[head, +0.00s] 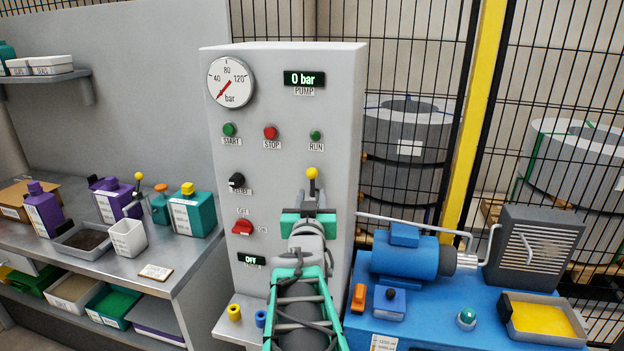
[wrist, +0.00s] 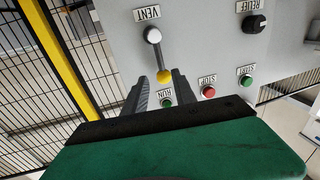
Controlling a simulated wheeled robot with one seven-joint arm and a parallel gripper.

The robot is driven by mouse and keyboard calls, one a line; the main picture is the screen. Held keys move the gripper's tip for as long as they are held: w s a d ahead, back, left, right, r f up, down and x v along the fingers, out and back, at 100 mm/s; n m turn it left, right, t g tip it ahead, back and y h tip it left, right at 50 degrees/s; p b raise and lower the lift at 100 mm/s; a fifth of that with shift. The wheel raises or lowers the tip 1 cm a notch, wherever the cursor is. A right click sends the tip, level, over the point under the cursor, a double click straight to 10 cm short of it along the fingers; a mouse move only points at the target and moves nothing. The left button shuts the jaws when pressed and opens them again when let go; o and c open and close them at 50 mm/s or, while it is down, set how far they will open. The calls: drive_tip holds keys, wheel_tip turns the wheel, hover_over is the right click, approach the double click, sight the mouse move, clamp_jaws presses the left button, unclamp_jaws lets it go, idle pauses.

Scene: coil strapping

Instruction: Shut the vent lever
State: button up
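The vent lever has a yellow knob (head: 312,173) on a short stem and sits on the front of the grey pump cabinet (head: 335,130). In the wrist view, which is upside down, the yellow knob (wrist: 163,76) and the lever's pale pivot (wrist: 153,35) show beside the VENT label (wrist: 147,13). The lever points upward on the panel. My gripper (head: 311,197) is in front of the panel at the lever. Its dark fingers (wrist: 160,77) are open, with the knob between the tips and small gaps either side. The head view hides the pivot behind my gripper.
START (head: 229,130), STOP (head: 270,132) and RUN (head: 315,135) buttons are above the lever. The gauge (head: 231,82) and display (head: 304,79) read 0 bar. A red switch (head: 242,228) is left of my gripper, and a blue motor (head: 405,258) stands right.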

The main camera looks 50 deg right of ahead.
sight(312, 181)
drive_tip(key=p+x, duration=0.2)
drive_tip(key=x, duration=0.5)
drive_tip(key=shift+w+f, duration=0.1)
drive_tip(key=shift+w, duration=0.1)
drive_tip(key=shift+c, duration=0.4)
drive_tip(key=c, duration=0.6)
clamp_jaws()
drive_tip(key=shift+r, duration=0.3)
